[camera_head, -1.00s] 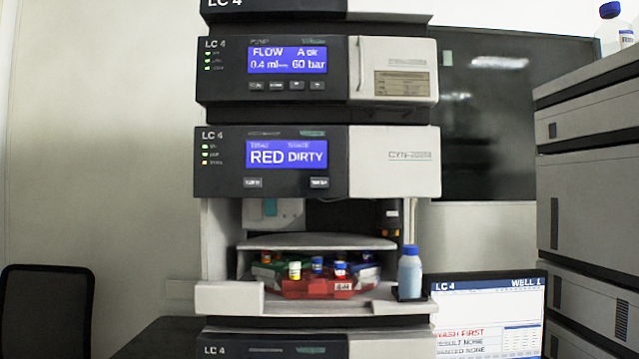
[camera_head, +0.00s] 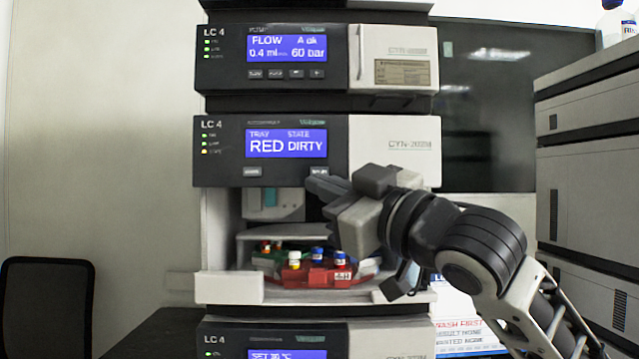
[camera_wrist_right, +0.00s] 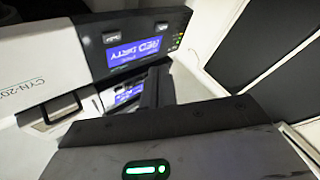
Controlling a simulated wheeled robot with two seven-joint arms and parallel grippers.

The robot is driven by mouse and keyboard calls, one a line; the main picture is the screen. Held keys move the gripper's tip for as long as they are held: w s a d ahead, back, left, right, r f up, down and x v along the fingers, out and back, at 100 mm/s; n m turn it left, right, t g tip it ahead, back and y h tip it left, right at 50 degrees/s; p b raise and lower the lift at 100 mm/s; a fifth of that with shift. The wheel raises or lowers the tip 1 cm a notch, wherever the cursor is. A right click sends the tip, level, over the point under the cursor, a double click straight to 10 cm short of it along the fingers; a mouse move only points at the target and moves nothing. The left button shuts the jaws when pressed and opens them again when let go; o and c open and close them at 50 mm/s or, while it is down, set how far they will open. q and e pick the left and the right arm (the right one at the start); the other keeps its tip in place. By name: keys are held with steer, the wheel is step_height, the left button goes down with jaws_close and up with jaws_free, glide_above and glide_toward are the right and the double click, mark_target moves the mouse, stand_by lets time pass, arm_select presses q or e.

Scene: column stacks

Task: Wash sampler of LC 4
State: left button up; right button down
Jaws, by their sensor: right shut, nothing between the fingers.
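The LC 4 sampler (camera_head: 395,150) is the module in the middle of the stack. Its blue screen (camera_head: 287,144) reads TRAY RED, STATE DIRTY. Two small buttons sit below the screen, a left one (camera_head: 253,172) and a right one (camera_head: 319,171); their labels are too blurred to read. My right gripper (camera_head: 318,185) is shut and empty, its tips just below or at the right button; I cannot tell if they touch. In the right wrist view, the sampler screen (camera_wrist_right: 145,48) appears upside down, beyond my dark fingers (camera_wrist_right: 152,88). My left gripper is not in view.
Below the panel, an open bay holds a red tray (camera_head: 310,279) with several capped vials. The pump module (camera_head: 393,45) is above, another module (camera_head: 385,342) below. A grey stack (camera_head: 585,190) stands at right.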

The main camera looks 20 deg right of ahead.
mark_target(327, 174)
steer(key=shift+s+d+r, duration=0.1)
steer(key=shift+s+r, duration=0.3)
steer(key=shift+r, duration=0.4)
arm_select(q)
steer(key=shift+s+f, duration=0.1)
arm_select(e)
steer(key=w, duration=0.2)
steer(key=w+d+p, duration=0.1)
steer(key=w, duration=0.2)
steer(key=w+d+p, duration=0.1)
steer(key=w, duration=0.1)
steer(key=shift+w+r, duration=0.15)
steer(key=shift+w, duration=0.1)
steer(key=shift+w+d+p, duration=0.15)
steer(key=shift+w+p, duration=0.25)
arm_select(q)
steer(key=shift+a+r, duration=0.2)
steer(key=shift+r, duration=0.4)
arm_select(e)
steer(key=shift+w, duration=0.15)
